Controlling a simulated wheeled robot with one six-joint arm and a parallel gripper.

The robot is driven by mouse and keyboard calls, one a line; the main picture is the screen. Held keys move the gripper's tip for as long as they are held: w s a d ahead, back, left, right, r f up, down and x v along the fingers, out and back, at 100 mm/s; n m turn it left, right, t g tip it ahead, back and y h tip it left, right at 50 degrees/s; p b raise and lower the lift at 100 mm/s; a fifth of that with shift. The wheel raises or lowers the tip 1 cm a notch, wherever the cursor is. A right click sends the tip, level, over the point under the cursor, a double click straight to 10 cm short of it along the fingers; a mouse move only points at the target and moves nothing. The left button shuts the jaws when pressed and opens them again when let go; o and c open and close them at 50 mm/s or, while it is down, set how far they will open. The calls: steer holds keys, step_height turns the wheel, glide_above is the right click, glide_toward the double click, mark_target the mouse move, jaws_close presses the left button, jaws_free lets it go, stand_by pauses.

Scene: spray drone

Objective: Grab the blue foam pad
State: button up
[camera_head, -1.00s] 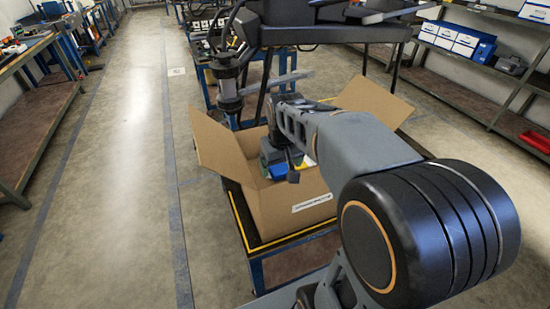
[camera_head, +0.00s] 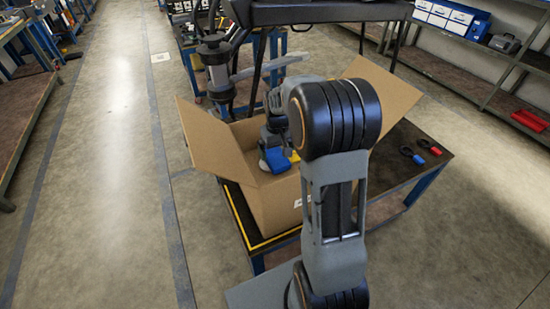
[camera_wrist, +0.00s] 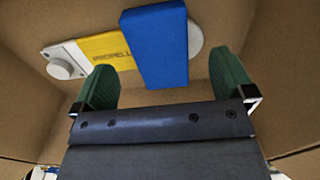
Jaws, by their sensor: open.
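The blue foam pad (camera_wrist: 157,45) lies inside the open cardboard box and shows between my two green fingers in the wrist view. My gripper (camera_wrist: 163,62) is open, with one finger on each side of the pad's line and gaps to both sides. I cannot tell how far the fingertips are from the pad in depth. In the head view the blue pad (camera_head: 277,160) shows inside the box (camera_head: 272,205), just below my gripper. My arm covers part of the box's right side.
A yellow item with printed letters (camera_wrist: 103,47) lies beside the pad, near a white knobbed piece (camera_wrist: 62,62). Cardboard walls surround the gripper. A dark drone frame (camera_head: 310,14) stands behind the box. Red-handled (camera_head: 430,147) and blue-handled (camera_head: 412,155) tools lie on the table right.

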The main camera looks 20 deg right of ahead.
mark_target(278, 160)
steer(key=shift+d+f, duration=0.1)
steer(key=shift+f, duration=2.55)
steer(key=shift+c, duration=0.4)
steer(key=c, duration=0.8)
steer(key=shift+r, duration=0.1)
steer(key=shift+c, duration=0.2)
